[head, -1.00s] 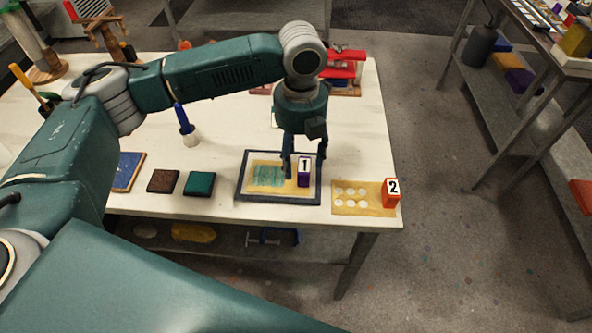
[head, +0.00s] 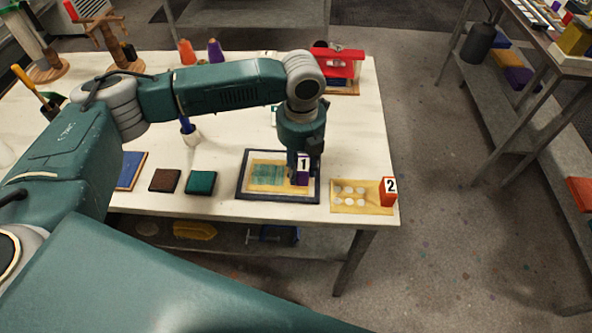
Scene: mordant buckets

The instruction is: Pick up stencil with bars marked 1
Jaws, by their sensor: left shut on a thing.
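The stencil with bars (head: 256,187) is a flat yellowish sheet with a teal patch of bars. It lies within a dark-framed panel (head: 243,191) near the table's front edge. A purple block with a white label reading 1 (head: 302,171) stands at the stencil's right end. My left gripper (head: 301,175) comes down from above and is shut on this block, its fingers partly hiding it. I see no clear gap between the stencil and the panel. My right gripper is not in view.
A stencil with round holes (head: 346,202) and an orange block marked 2 (head: 390,190) lie just right. Green (head: 201,182) and brown (head: 165,180) square pads and a blue one (head: 130,170) lie left. A red device (head: 345,65) stands behind.

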